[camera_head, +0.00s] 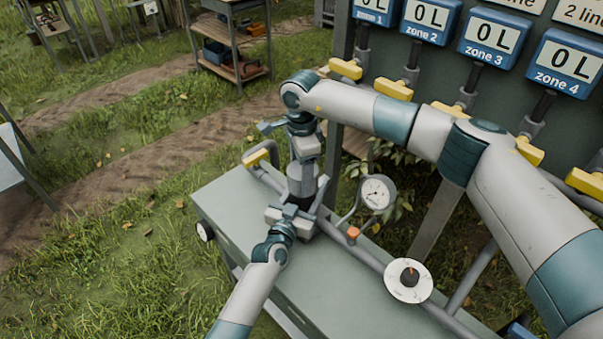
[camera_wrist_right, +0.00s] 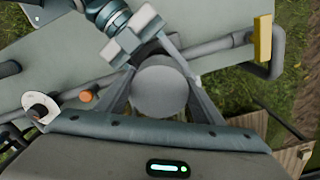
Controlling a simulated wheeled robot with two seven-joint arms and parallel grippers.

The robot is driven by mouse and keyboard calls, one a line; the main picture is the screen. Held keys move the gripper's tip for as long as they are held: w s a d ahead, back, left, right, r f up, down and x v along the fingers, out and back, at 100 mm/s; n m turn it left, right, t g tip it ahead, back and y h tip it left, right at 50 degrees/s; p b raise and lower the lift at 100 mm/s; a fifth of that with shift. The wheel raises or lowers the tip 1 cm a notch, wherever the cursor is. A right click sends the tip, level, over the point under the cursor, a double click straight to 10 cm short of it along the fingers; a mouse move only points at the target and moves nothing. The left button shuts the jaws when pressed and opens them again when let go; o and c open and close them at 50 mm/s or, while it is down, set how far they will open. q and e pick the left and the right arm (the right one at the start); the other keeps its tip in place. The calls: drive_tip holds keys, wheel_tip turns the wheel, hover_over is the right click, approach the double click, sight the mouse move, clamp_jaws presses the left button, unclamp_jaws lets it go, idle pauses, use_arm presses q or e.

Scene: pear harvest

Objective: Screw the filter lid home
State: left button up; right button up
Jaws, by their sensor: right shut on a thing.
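A round grey lid (camera_wrist_right: 160,92) fills the space between the two fingers of my right gripper (camera_wrist_right: 155,75) in the right wrist view. In the head view my right gripper (camera_head: 304,194) points down from above at the filter on the pipe, and its jaws are shut on the lid. Below them shows a dark part of the filter (camera_head: 297,205). My left gripper (camera_head: 290,219) is at the filter's lower part, below the right one. Its pale fingers also show in the right wrist view (camera_wrist_right: 132,38), beside the dark part. Whether they clamp it is unclear. The lid's thread is hidden.
The grey bench top (camera_head: 300,275) carries a pipe with a pressure gauge (camera_head: 377,193), a white dial (camera_head: 408,280) and a yellow-handled valve (camera_head: 260,154). Blue zone counters (camera_head: 487,47) stand behind, above yellow valve handles. Grass lies open at left.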

drive_tip(key=shift+f, duration=0.9)
drive_tip(key=shift+f, duration=0.5)
idle(0.5)
